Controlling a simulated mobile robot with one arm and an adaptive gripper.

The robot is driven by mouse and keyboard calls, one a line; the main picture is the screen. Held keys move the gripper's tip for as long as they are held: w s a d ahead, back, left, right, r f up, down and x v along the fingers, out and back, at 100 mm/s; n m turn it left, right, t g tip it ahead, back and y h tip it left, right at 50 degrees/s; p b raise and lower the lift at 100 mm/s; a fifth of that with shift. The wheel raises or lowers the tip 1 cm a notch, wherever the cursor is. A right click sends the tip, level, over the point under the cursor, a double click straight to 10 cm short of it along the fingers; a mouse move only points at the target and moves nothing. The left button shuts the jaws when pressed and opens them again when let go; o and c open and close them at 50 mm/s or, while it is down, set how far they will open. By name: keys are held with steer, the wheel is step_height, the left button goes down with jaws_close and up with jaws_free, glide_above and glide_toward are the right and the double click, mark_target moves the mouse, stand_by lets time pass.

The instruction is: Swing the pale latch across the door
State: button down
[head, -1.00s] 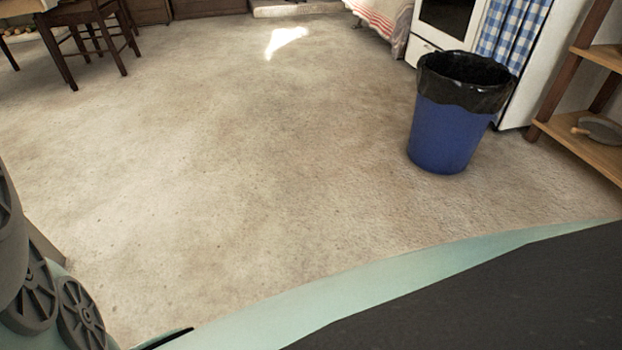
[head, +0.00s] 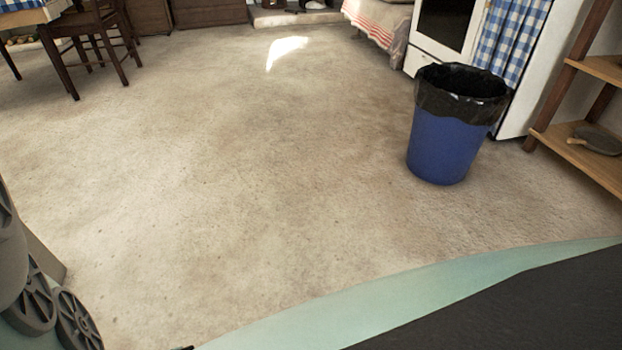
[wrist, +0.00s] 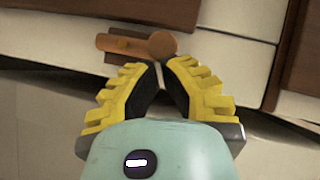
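In the wrist view, my gripper (wrist: 160,66) has two yellow-ribbed fingers with dark inner pads. They lean in until their tips almost meet, with nothing visible between them. Just beyond the tips is an orange-brown turn-piece (wrist: 122,43) with a round knob at its right end, which looks like the latch, though it is not clearly pale. It lies roughly level against a whitish panel front (wrist: 225,50), which may be the door. I cannot tell whether the fingertips touch it. The head view shows neither the latch nor my gripper.
In the head view, a blue bin (head: 442,148) with a black liner stands on the floor at right. A white stove (head: 440,35) and wooden shelves (head: 590,145) are behind and beside it. A chair (head: 85,45) is at upper left. The middle floor is clear.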

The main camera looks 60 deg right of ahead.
steer(key=shift+s+a+r+n+p, duration=0.15)
steer(key=shift+s+a+n+p, duration=0.1)
steer(key=shift+n+p, duration=0.1)
steer(key=s+a+n+t+h+p, duration=0.1)
steer(key=n+h+p, duration=0.1)
steer(key=p, duration=0.1)
steer(key=s+a+n+t+h+p, duration=0.1)
steer(key=s+n+h+p, duration=0.1)
steer(key=p, duration=0.2)
steer(key=s+a+n+t+h+p, duration=0.1)
steer(key=n+t+h+p, duration=0.1)
steer(key=p, duration=0.1)
steer(key=shift+s+a+f+h, duration=0.25)
steer(key=shift+s+a+h, duration=0.05)
steer(key=shift+a, duration=0.1)
stand_by(1.2)
steer(key=shift+s+f+p, duration=0.1)
steer(key=shift+p, duration=0.2)
stand_by(1.2)
steer(key=shift+r+p, duration=0.75)
steer(key=shift+r, duration=0.1)
